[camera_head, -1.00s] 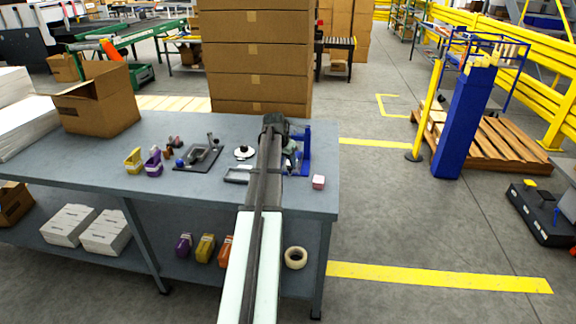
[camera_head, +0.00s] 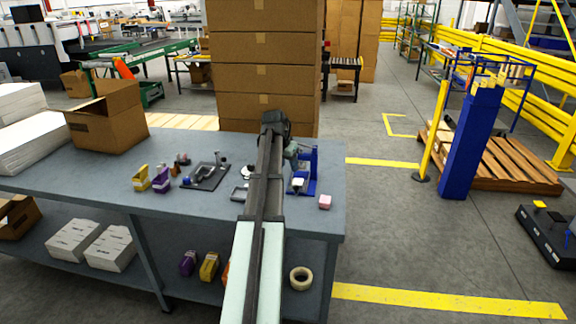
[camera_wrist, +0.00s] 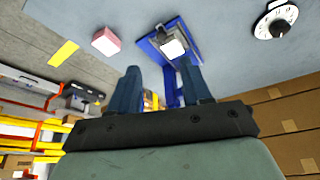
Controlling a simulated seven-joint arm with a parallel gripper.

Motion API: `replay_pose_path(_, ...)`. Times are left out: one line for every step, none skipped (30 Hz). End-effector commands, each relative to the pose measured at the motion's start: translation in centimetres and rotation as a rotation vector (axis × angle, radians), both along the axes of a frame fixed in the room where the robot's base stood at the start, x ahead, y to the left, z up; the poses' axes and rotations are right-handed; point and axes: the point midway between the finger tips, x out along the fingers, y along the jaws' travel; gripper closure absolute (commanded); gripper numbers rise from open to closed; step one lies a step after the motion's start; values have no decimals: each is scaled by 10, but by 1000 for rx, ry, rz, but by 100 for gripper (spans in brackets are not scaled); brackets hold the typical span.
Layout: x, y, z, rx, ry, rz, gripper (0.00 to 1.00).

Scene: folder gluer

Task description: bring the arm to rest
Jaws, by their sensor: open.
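My arm stretches forward over the grey workbench (camera_head: 60,180) in the head view. My gripper (camera_wrist: 165,85) shows in the wrist view with its two blue fingers apart and nothing between them. In the head view its fingers are hard to make out beside the blue stand (camera_head: 314,170). The blue stand also shows past the fingertips in the wrist view (camera_wrist: 152,50), with a white block (camera_wrist: 173,48) on it. A pink block (camera_head: 325,202) lies on the bench right of the stand, and it also shows in the wrist view (camera_wrist: 106,41).
A dark plate with a handled tool (camera_head: 205,175), a yellow dispenser (camera_head: 141,178) and a purple one (camera_head: 161,181) stand left of my arm. An open carton (camera_head: 108,115) is at the back left. Stacked cartons (camera_head: 265,75) rise behind the bench.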

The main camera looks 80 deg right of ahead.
Motion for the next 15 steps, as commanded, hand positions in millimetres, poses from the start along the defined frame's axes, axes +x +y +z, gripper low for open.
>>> replay_pose_path(0, 0, 0, 0, 0, 0, 52)
replay_pose_path(0, 0, 0, 0, 0, 0, 52)
replay_pose_path(0, 0, 0, 0, 0, 0, 52)
replay_pose_path(0, 0, 0, 0, 0, 0, 52)
replay_pose_path(0, 0, 0, 0, 0, 0, 52)
replay_pose_path(0, 0, 0, 0, 0, 0, 52)
replay_pose_path(0, 0, 0, 0, 0, 0, 52)
replay_pose_path(0, 0, 0, 0, 0, 0, 52)
replay_pose_path(0, 0, 0, 0, 0, 0, 52)
replay_pose_path(0, 0, 0, 0, 0, 0, 52)
replay_pose_path(1, 0, -1, 0, 0, 2, 52)
replay_pose_path(4, 1, -2, 1, 0, 6, 52)
replay_pose_path(7, 2, -3, 2, 0, 13, 52)
replay_pose_path(12, 3, -6, 5, 0, 21, 52)
replay_pose_path(21, 6, -9, 8, 1, 36, 52)
